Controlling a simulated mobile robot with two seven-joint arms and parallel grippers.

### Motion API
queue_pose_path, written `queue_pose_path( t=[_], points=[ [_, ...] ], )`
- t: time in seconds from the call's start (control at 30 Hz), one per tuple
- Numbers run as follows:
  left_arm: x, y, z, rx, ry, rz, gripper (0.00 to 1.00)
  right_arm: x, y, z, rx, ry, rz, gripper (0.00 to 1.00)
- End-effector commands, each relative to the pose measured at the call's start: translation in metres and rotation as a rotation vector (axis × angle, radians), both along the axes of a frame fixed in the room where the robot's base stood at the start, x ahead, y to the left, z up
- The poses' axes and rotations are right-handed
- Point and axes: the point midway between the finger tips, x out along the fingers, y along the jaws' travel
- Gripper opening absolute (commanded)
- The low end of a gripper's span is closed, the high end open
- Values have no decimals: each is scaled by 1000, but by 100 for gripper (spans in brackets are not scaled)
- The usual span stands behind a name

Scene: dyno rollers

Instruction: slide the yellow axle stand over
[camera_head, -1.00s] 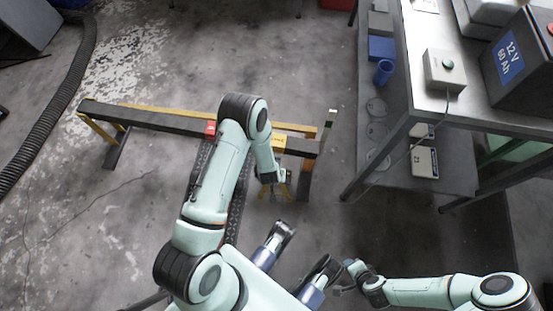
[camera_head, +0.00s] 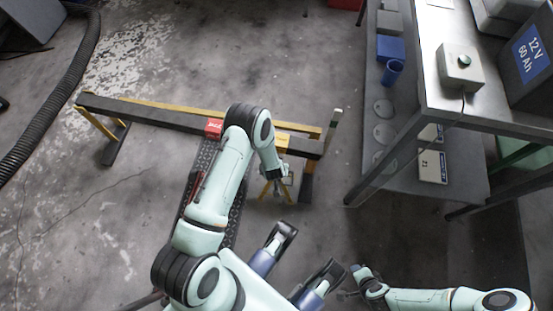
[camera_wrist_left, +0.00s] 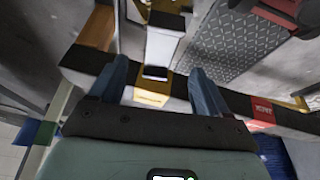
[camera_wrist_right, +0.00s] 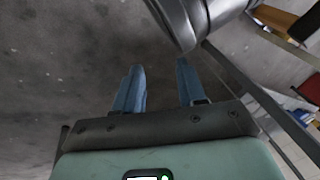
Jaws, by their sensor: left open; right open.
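The yellow axle stand (camera_head: 266,189) is on the concrete floor in the head view, in front of the right end of the long dark beam. Its upper part is mostly hidden by my left arm. My left gripper (camera_head: 284,180) is just above and beside it, pointing down. In the left wrist view the open left fingers (camera_wrist_left: 158,85) have a grey post (camera_wrist_left: 164,45) and a yellow block on the dark beam between and beyond them. I cannot tell whether they touch the stand. My right gripper (camera_head: 345,284) is low at the front, open and empty (camera_wrist_right: 160,85).
The dark beam (camera_head: 160,117) with yellow legs crosses the floor, with a red block (camera_head: 213,128) on it. A black treadplate ramp (camera_head: 232,205) lies beneath my left arm. A metal bench (camera_head: 437,105) stands at right. A black hose (camera_head: 70,85) lies at left.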

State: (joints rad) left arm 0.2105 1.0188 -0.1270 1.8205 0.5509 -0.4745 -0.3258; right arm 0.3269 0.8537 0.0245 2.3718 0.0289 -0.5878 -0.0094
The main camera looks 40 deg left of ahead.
Motion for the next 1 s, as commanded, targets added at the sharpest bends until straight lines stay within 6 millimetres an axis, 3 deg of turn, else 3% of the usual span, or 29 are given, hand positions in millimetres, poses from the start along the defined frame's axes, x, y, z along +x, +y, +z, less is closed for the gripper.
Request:
queue_pose_path(
  t=[0.1,0.4,0.87,1.0],
  points=[
    [7,5,-26,-1,2,2,77,-19,-3,-20,2,64,-4,40],
    [21,14,-64,0,1,1,77,-53,-8,-47,9,179,-12,40],
    [25,16,-71,0,0,0,77,-62,-9,-51,11,209,-14,40],
    [25,16,-71,0,0,0,34,-62,-9,-51,12,208,-14,40]
  ],
)
